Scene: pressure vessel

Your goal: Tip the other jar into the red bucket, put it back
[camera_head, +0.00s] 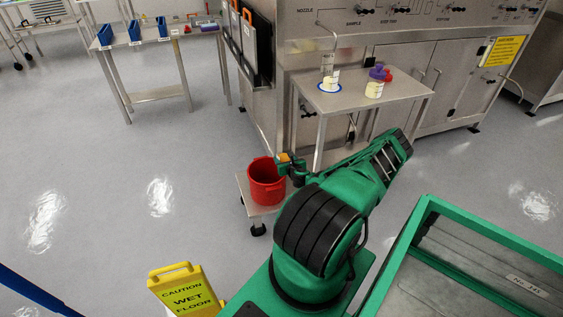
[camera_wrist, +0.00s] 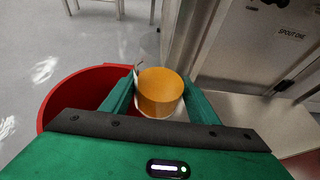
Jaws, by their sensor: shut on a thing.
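My gripper (camera_head: 291,165) is shut on a jar (camera_head: 285,158) beside the upper right rim of the red bucket (camera_head: 267,186). In the wrist view, my gripper (camera_wrist: 160,92) has a green finger on each side of the jar (camera_wrist: 160,92). The jar shows a round orange face and a pale edge; I cannot tell whether the orange is contents or a surface. The red bucket (camera_wrist: 62,100) is to the left and below. Its inside is mostly hidden. On the steel table, one pale jar (camera_head: 329,84) stands on a blue ring and another (camera_head: 374,89) stands nearby.
The steel table (camera_head: 405,95) stands against the machine (camera_head: 420,60), with purple (camera_head: 377,72) and red (camera_head: 388,75) lid-like pieces on it. The bucket rests on a low wheeled cart (camera_head: 262,208). A yellow wet-floor sign (camera_head: 185,290) stands lower left.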

